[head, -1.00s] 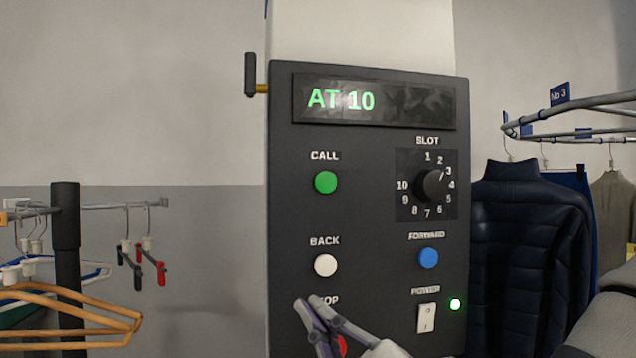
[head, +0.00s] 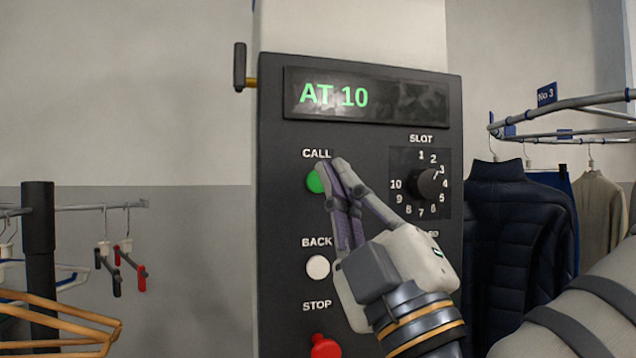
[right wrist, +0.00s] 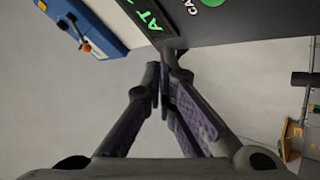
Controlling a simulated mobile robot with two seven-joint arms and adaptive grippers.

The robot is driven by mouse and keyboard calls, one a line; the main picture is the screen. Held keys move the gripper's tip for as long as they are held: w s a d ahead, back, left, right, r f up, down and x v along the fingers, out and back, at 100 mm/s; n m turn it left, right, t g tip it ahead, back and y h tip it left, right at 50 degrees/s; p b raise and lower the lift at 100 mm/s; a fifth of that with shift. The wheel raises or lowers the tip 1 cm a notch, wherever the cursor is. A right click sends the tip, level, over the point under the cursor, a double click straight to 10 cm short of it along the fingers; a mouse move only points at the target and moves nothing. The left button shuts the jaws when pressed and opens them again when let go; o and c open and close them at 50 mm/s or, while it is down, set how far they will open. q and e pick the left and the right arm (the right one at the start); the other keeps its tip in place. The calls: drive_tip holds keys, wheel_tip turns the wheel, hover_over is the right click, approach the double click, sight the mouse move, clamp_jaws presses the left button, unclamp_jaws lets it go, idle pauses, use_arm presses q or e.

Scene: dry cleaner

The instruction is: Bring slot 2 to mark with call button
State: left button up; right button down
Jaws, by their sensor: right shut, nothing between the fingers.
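The dark control panel (head: 380,130) stands in front of me. Its display (head: 365,96) reads "AT 10" in green. The green CALL button (head: 314,183) is on the left, partly hidden by my right gripper's fingertips. The SLOT dial (head: 428,184) points up and right, around 2 to 3; I cannot tell which exactly. My right gripper (head: 338,166) is shut and empty, its tips just right of the CALL button; contact cannot be told. The right wrist view shows the closed tips (right wrist: 165,65) near the panel, with the green button (right wrist: 208,3) at the top edge. My left gripper is not in view.
The white BACK button (head: 318,267) and red STOP button (head: 325,346) sit below CALL. My right gripper and wrist hide the panel's lower right. A rail with hangers (head: 60,325) is at left; a dark jacket (head: 520,235) hangs at right.

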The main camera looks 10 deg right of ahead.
sight(318, 181)
use_arm(q)
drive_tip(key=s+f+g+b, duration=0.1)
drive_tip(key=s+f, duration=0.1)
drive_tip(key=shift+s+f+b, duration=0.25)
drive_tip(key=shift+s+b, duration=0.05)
drive_tip(key=shift+b, duration=0.05)
use_arm(e)
drive_tip(key=w, duration=0.7)
drive_tip(key=shift+w+a, duration=0.15)
drive_tip(key=shift+w, duration=0.15)
drive_tip(key=shift+w+f, duration=0.1)
idle(0.4)
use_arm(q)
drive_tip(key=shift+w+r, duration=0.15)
use_arm(e)
drive_tip(key=shift+w, duration=0.35)
